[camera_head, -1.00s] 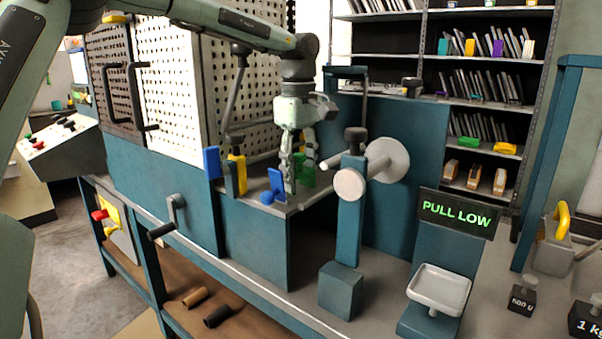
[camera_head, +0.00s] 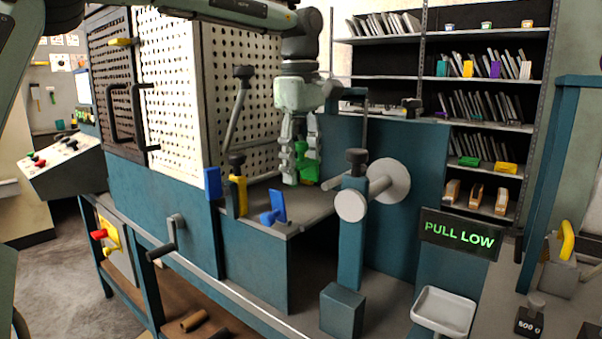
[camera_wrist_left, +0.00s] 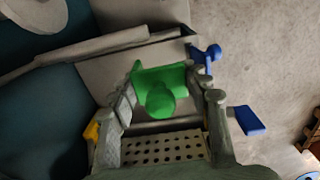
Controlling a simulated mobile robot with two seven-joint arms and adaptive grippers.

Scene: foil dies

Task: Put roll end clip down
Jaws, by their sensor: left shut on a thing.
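My left gripper (camera_head: 301,172) points down over the grey bench top, shut on a green clip (camera_head: 309,164). In the left wrist view the green clip (camera_wrist_left: 160,90), with a round knob, sits between the two fingers (camera_wrist_left: 163,98). Whether the clip touches the surface below cannot be told. A blue clip (camera_head: 275,208) stands near the front edge of the grey top, apart from the gripper; it also shows in the left wrist view (camera_wrist_left: 208,56). My right gripper is not in view.
A post with a white roller (camera_head: 351,205) stands close on the right. A perforated panel (camera_head: 240,110) rises behind. A "PULL LOW" sign (camera_head: 458,234) is front right.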

